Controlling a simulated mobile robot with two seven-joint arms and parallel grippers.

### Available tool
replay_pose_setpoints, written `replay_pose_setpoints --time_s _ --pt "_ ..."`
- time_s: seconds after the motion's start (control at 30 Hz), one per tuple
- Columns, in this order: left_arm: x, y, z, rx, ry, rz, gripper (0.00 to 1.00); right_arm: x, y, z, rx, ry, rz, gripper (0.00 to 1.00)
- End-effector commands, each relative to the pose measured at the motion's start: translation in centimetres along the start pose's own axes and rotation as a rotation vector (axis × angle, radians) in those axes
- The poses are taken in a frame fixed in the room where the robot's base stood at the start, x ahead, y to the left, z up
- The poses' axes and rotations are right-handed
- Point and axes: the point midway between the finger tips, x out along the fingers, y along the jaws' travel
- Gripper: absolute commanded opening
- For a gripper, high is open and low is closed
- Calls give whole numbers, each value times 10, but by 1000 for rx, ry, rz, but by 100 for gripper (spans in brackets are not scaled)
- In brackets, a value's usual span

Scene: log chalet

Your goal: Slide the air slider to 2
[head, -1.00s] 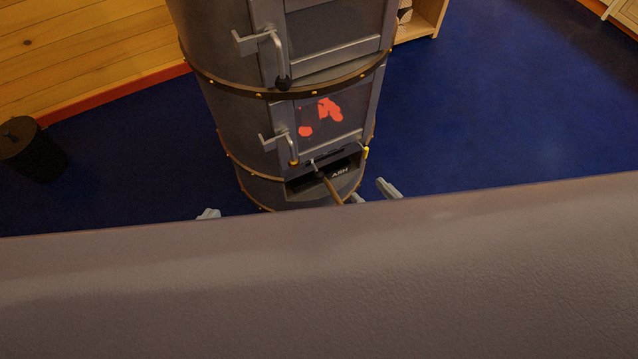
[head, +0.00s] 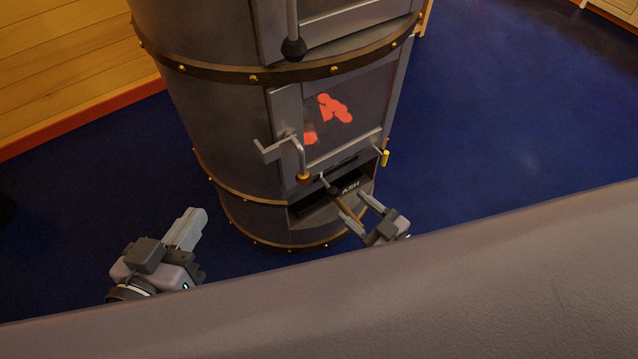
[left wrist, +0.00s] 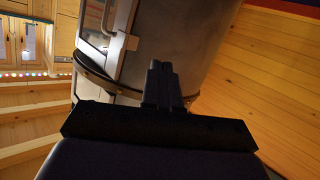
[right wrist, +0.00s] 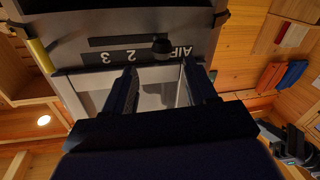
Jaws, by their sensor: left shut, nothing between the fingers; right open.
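The air slider has a black round knob (right wrist: 161,46) at the AIR end of a dark slot (right wrist: 115,41). In the right wrist view the numbers 2 and 3 are upside down, left of the knob; any 1 is not visible. In the head view the knob (head: 333,190) sticks out above the ash opening. My right gripper (head: 357,208) is open just in front of the stove's lower front. Its fingers (right wrist: 160,78) are apart, with the knob beyond them, not held. My left gripper (head: 196,214) is shut and empty, left of the stove.
The grey cylindrical stove (head: 235,125) has a lower door with a curved handle (head: 302,160) above the slider and a yellow pin (head: 385,158) at the right. The ash drawer front (head: 320,212) lies below. The blue floor (head: 500,130) is clear at right.

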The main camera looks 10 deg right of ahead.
Motion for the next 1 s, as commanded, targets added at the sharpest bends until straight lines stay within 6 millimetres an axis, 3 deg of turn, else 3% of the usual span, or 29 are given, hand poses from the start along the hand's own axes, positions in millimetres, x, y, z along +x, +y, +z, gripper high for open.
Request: replay_pose_setpoints --time_s 0.17,0.6,0.93,0.97,1.0 --pt "-1 -1 2 11 7 -3 0 6 -4 4 2 -1 -4 57" --pt "-9 -9 2 108 67 -42 0 65 -4 5 1 -2 -4 57" --pt "-11 -10 0 119 76 -46 0 70 -4 3 2 -4 -5 57" --pt "-11 -10 0 119 76 -46 0 70 -4 3 2 -4 -5 50" --pt "-11 -10 0 119 76 -45 0 69 -4 3 2 -4 -5 37"
